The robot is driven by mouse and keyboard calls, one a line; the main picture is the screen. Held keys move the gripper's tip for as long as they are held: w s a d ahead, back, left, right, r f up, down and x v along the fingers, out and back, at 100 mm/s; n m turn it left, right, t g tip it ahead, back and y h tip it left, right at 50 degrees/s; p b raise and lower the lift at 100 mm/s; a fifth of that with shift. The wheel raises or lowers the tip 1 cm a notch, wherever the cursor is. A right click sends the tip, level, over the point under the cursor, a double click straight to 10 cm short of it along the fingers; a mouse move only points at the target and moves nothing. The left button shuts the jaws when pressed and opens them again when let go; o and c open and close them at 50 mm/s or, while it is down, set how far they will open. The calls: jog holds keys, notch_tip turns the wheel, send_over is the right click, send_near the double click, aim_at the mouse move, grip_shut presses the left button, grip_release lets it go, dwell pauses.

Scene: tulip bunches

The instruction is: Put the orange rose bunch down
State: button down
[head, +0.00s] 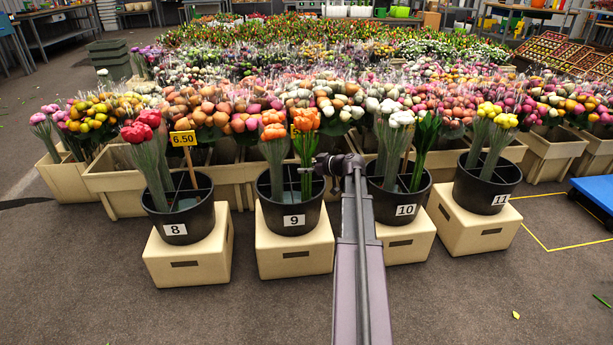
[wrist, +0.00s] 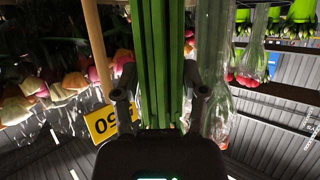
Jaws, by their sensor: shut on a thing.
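My gripper (head: 312,168) is shut on the bare green stems of an orange-flowered bunch (head: 305,122) at black bucket 9 (head: 290,216). In the wrist view the green stems (wrist: 160,60) run between the two fingers of my gripper (wrist: 160,100). The held bunch stands about upright at the right side of the bucket. Its lower stems reach inside the rim; whether they touch the bottom is hidden. A second orange bunch (head: 273,140), in clear wrap, stands in the left part of the same bucket.
Bucket 8 (head: 178,224) with red-pink bunches and a yellow price sign (head: 183,138) is left. Bucket 11 (head: 490,198) holds yellow bunches. Crowded flower crates (head: 110,184) stand behind.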

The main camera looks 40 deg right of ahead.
jog(key=shift+f, duration=0.5)
jog(key=shift+f+b, duration=0.15)
jog(key=shift+b, duration=0.25)
jog(key=shift+c, duration=0.8)
grip_release()
jog(key=shift+r+p, duration=0.3)
jog(key=p+v, duration=0.4)
jog(key=v, duration=0.8)
